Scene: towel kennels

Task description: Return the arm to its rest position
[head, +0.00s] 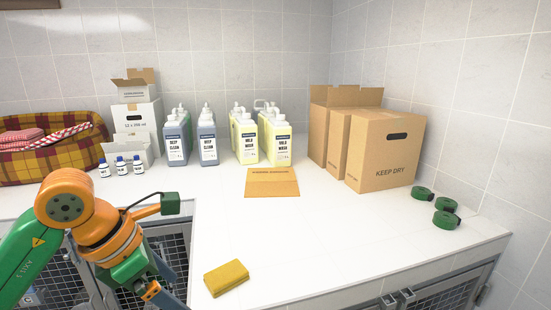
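My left arm, green and orange, comes in from the left, in front of the counter's front edge. My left gripper (160,295) points down and to the right, low in the head view by the cage doors. Its fingertips run close to the bottom edge of the picture, so I cannot tell whether it is open or shut. My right arm and gripper are not in view.
The white counter (330,240) is clear in the middle. A folded yellow cloth (226,278) lies near its front edge. Jugs (208,140), an orange-brown folder (272,183), cardboard boxes (385,150), green rolls (446,220) and a plaid basket (60,160) stand behind or beside it.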

